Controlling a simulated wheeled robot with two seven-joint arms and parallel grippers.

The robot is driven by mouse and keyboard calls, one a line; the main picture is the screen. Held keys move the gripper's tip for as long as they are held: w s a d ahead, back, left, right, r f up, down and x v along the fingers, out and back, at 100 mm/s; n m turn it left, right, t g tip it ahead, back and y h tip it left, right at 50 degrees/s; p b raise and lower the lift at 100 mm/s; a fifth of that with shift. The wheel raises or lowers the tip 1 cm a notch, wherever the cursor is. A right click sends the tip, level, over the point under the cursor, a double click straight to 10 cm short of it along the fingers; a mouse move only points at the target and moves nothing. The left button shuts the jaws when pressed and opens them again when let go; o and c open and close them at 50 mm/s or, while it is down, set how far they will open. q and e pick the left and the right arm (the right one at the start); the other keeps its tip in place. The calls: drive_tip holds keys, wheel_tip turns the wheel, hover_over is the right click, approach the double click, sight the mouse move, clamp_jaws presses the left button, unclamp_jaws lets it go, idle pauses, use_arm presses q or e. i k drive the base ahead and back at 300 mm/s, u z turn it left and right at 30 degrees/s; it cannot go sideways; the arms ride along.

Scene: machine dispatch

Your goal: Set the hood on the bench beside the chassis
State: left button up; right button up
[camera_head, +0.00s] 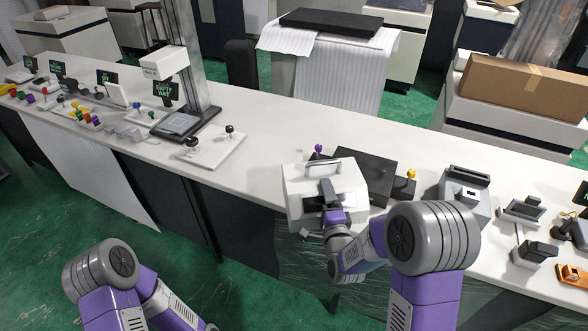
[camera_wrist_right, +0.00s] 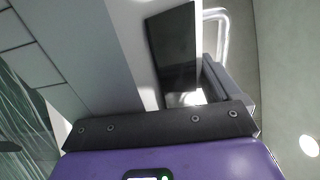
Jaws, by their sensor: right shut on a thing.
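The hood (camera_head: 350,183) is a white box with a handle on top, at the front edge of the bench. My right gripper (camera_head: 328,190) is shut on it from the front. The hood hides part of the dark chassis (camera_head: 365,170), which has a purple knob at the left and a yellow knob at the right. I cannot tell whether the hood touches the bench or the chassis. In the right wrist view the hood's white wall (camera_wrist_right: 95,35) and handle fill much of the picture. My left arm enters at lower left; its gripper is out of frame.
The white bench (camera_head: 262,150) has free room left of the hood, up to a white plate with two black knobs (camera_head: 205,150). A grey device (camera_head: 465,192) and small dark fixtures stand to the right. A column with an "empty" sign (camera_head: 166,90) stands at the back left.

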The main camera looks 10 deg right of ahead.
sight(263, 168)
drive_tip(key=u, duration=0.55)
drive_tip(key=k, duration=1.25)
drive_tip(key=i, duration=0.45)
drive_tip(key=z, duration=0.8)
drive_tip(key=i, duration=0.9)
drive_tip(key=u, duration=0.8)
drive_tip(key=i, duration=0.55)
drive_tip(key=u, duration=0.6)
